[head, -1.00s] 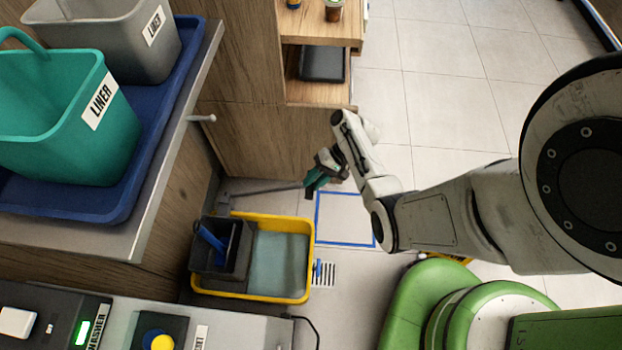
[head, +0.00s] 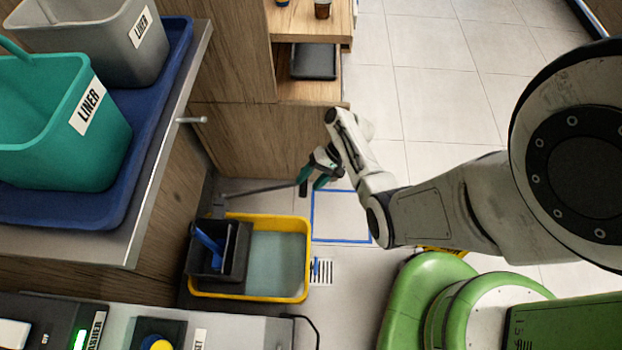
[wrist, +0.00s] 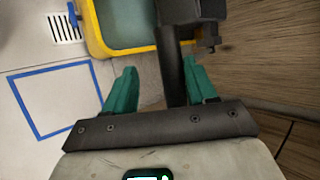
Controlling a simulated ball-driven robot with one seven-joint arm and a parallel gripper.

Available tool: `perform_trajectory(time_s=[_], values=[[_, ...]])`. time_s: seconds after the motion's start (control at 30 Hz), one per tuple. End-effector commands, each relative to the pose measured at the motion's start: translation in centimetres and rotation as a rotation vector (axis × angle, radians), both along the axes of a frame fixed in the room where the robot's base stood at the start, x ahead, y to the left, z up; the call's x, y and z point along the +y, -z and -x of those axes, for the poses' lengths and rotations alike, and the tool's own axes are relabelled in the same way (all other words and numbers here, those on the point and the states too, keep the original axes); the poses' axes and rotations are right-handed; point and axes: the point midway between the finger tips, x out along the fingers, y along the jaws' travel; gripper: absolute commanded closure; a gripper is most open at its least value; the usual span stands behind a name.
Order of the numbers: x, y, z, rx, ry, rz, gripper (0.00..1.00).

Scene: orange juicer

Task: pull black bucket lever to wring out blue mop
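The yellow mop bucket (head: 306,262) stands on the floor with a black wringer (head: 238,250) on its left side. The blue mop (head: 208,246) shows inside the wringer. The black lever (head: 250,190) sticks out behind the bucket towards the right. My gripper (head: 311,180) is at the lever's outer end, its teal fingers apart. In the wrist view, the lever (wrist: 171,70) lies between the open fingers, closer to the right finger, with a clear gap to the left one. I cannot tell whether the right finger touches it.
A wooden cabinet (head: 235,140) stands close behind the lever. A counter at left holds a teal bin (head: 60,150) and a grey bin (head: 100,50) on a blue tray. A blue taped square (head: 340,240) and a floor drain (head: 321,272) lie right of the bucket. Open tiled floor is at right.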

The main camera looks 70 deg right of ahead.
Motion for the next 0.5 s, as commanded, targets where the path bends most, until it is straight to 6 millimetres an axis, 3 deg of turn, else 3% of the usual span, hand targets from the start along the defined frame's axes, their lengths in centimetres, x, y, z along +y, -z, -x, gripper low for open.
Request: perform_trajectory(time_s=[0.5], values=[[-5.1, -6.3, 3.8, 0.002, 0.007, 0.003, 0.47]])
